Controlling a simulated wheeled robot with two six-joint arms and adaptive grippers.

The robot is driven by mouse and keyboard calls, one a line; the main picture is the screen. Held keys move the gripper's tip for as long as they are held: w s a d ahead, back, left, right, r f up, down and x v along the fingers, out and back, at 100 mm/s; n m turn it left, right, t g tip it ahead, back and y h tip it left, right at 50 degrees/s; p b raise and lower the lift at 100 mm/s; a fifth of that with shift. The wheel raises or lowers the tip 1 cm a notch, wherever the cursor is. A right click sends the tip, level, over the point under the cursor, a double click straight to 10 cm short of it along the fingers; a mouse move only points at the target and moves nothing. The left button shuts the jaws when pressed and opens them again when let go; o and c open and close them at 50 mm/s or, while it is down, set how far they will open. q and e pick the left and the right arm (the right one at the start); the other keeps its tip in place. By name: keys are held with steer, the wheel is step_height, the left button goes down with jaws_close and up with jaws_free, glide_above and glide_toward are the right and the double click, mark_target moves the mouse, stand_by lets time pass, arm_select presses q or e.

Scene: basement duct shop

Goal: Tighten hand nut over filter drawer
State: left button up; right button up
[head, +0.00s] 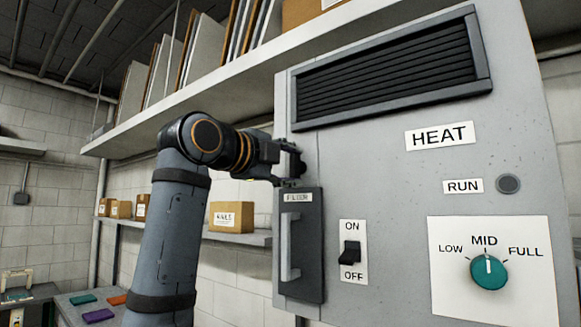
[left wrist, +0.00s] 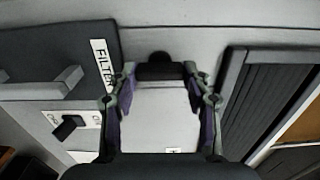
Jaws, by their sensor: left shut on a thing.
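The filter drawer (head: 313,262) is a dark panel with a grey vertical handle on the lower left of the grey heater cabinet; it also shows in the left wrist view (left wrist: 50,45) with its FILTER label. The hand nut (left wrist: 160,71) is a black knob on the cabinet face beside the drawer's label end. My left gripper (head: 292,172) is at the cabinet just above the drawer. In the left wrist view its two fingers (left wrist: 160,80) are shut on the nut, one on each side. In the head view the gripper hides the nut. My right gripper is not in view.
The cabinet has a louvred vent (head: 390,72), an ON/OFF switch (head: 350,252) near the drawer, a RUN button (head: 508,184) and a teal dial (head: 489,272) pointing at MID. A shelf with a cardboard box (head: 231,217) lies behind my left arm.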

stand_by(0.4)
arm_select(q)
steer(key=o, duration=1.2)
steer(key=shift+c, duration=0.2)
steer(key=v, duration=1.2)
steer(key=shift+w+f, duration=0.1)
